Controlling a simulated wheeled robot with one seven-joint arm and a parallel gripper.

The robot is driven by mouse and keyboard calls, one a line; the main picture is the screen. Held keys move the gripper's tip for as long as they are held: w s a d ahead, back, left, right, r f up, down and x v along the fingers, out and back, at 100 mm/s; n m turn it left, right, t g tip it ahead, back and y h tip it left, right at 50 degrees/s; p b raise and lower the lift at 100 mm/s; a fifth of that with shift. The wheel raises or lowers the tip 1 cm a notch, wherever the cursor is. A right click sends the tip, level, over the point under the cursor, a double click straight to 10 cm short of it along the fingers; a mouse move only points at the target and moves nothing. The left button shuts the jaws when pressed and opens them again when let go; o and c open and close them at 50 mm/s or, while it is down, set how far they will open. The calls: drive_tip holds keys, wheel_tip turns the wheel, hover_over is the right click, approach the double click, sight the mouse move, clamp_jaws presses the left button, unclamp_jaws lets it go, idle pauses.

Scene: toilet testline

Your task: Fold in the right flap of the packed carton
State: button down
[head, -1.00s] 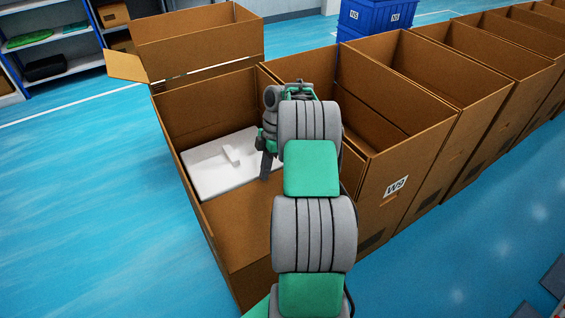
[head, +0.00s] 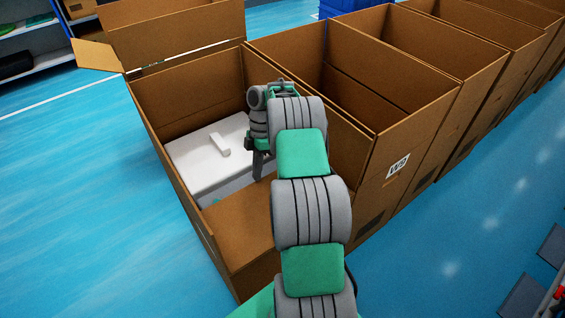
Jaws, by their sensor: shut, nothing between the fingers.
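The packed carton (head: 180,105) is an open brown box at left, holding a white slab (head: 207,164) with a small white block on top. A brown panel (head: 240,228) lies across its near end. A small flap (head: 97,54) sticks out at the far left corner, and a tall panel (head: 175,32) stands at the back. My gripper (head: 257,166) is shut and empty, pointing down over the right side of the white slab. My arm covers much of the carton's right side, so I cannot tell clearly how the right flap stands.
A row of open brown cartons (head: 415,65) runs close along the right, the nearest bearing a white label (head: 397,167). Shelves (head: 30,30) stand far left. A blue bin (head: 345,5) is at the back. Blue floor (head: 60,190) is clear at left.

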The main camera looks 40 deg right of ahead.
drive_tip(key=shift+a+f, duration=0.15)
drive_tip(key=shift+f, duration=0.2)
drive_tip(key=p+v, duration=0.6)
drive_tip(key=v, duration=0.2)
drive_tip(key=w+a+r+m+t, duration=0.1)
drive_tip(key=a+r+m, duration=0.3)
drive_tip(key=a+r, duration=0.65)
drive_tip(key=s+a+r+m+t+h, duration=0.2)
drive_tip(key=s+a+r+m, duration=0.2)
drive_tip(key=a+r, duration=0.3)
drive_tip(key=s+a+r+m+t+h, duration=0.1)
drive_tip(key=s+a+m+t, duration=0.2)
drive_tip(key=s+m, duration=0.4)
drive_tip(key=s+a, duration=0.1)
drive_tip(key=s, duration=0.7)
drive_tip(key=shift+h+p, duration=0.3)
drive_tip(key=shift+h, duration=0.1)
drive_tip(key=shift+s+r, duration=0.1)
drive_tip(key=shift+s, duration=0.05)
